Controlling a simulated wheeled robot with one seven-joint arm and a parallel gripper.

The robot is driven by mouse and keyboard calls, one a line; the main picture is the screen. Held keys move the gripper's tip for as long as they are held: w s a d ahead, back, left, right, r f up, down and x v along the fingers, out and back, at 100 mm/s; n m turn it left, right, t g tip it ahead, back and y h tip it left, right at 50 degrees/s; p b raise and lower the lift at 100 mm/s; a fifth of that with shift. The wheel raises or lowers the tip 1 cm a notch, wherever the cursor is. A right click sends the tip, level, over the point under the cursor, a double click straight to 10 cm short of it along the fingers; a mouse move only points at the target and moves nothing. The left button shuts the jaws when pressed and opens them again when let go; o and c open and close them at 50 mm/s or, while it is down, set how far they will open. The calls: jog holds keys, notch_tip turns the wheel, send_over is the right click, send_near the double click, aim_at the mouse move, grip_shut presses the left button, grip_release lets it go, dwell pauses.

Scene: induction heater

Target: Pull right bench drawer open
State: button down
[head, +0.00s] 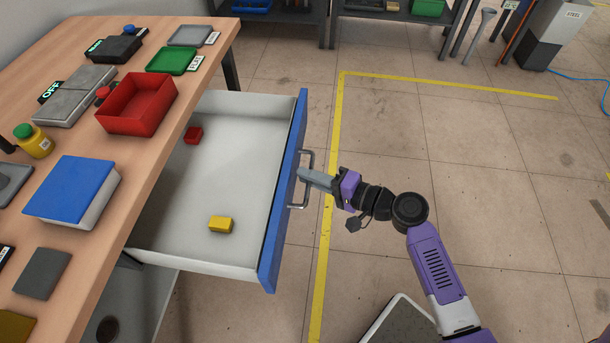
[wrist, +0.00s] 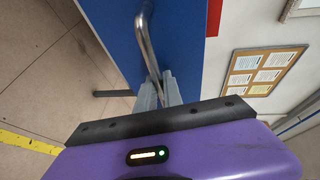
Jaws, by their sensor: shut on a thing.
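The bench drawer (head: 208,240) is pulled out from under the wooden bench, with its white inside showing in the head view. Its blue front (head: 284,200) carries a metal bar handle (head: 309,158). The handle also shows in the wrist view (wrist: 147,45), against the blue front (wrist: 185,35). My gripper (head: 304,174) is shut on the handle from the outer side. In the wrist view its two grey fingers (wrist: 160,90) close around the bar. The exact contact at the fingertips is partly hidden.
A red block (head: 193,135) and a yellow block (head: 221,224) lie inside the drawer. The bench top (head: 140,185) holds a red bin (head: 137,104), a blue-lidded box (head: 73,188) and other items. Floor with a yellow line (head: 326,225) is clear beside the drawer.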

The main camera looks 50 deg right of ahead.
jog(key=c, duration=1.8)
grip_release()
jog(key=shift+s, duration=0.15)
jog(key=v, duration=0.7)
jog(key=shift+s+d, duration=0.1)
jog(key=shift+s, duration=0.15)
